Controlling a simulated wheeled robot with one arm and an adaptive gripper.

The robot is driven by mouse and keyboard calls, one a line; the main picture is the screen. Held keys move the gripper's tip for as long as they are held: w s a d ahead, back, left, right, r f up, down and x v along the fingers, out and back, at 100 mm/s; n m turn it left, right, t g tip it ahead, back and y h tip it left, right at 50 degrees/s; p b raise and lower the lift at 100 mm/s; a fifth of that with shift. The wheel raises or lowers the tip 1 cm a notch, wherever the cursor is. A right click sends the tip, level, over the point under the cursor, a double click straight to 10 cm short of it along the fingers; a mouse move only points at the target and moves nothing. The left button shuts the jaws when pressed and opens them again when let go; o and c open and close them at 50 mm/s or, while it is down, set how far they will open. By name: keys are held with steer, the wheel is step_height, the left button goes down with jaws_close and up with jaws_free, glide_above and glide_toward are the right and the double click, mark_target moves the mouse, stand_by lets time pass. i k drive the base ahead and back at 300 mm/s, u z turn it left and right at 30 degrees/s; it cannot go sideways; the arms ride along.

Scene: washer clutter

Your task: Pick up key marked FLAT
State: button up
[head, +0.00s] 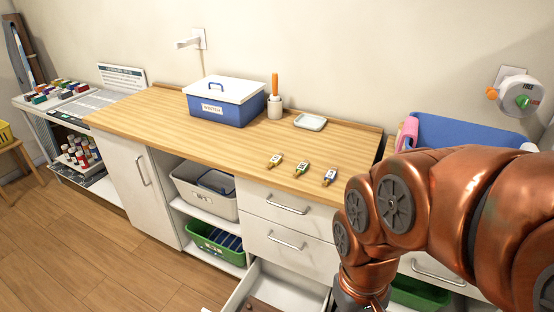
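Three keys with tags lie in a row near the front edge of the wooden counter: a left key (275,160), a middle key (302,169) and a right key (330,177). The lettering is too small to read, so I cannot tell which is marked FLAT. My copper arm reaches down at the right, in front of the drawers. Only a dark part at its end shows at the bottom edge, below the keys and apart from them; the fingers are hidden or out of frame.
A blue box with white lid (223,103), an orange-handled tool in a white holder (275,106) and a small tray (310,122) stand behind the keys. A lower drawer (262,285) is open beside my arm. The counter (150,117) is clear at left.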

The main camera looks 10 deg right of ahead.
mark_target(276, 159)
steer(key=u, duration=0.8)
steer(key=k, duration=1.1)
steer(key=u, duration=1.3)
steer(key=i, duration=2)
steer(key=z, duration=0.5)
steer(key=i, duration=1.6)
steer(key=z, duration=1.9)
steer(key=i, duration=1.05)
steer(key=z, duration=0.95)
